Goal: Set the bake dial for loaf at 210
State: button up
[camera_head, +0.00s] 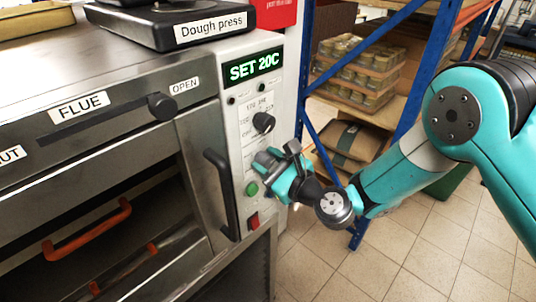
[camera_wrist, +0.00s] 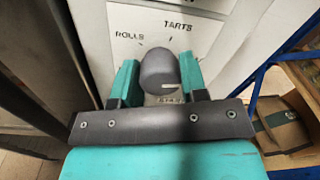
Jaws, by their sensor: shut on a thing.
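The oven's control panel (camera_head: 240,95) has a green display (camera_head: 254,67) reading "SET 20C". A dark round dial (camera_wrist: 158,70) shows in the wrist view, with the labels "ROLLS" (camera_wrist: 129,35) and "TARTS" (camera_wrist: 177,25) above it. A short white mark is on the dial's lower right. No loaf label can be read. My gripper (camera_head: 270,163) is at the panel, its teal fingers shut on the dial from both sides. In the head view my gripper hides this dial. Another dark knob (camera_head: 263,122) sits just above my gripper, beside small printed text too blurred to read.
A green button (camera_head: 252,188) and a red switch (camera_head: 254,221) sit low on the panel. A dark vertical door handle (camera_head: 222,190) stands out to the left. A blue-framed shelf (camera_head: 320,85) with jars stands to the right. Tiled floor (camera_head: 400,270) is clear there.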

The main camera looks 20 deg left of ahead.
jog(key=shift+m+p, duration=0.35)
jog(key=shift+m, duration=0.25)
jog(key=o, duration=0.9)
jog(key=shift+w, duration=0.1)
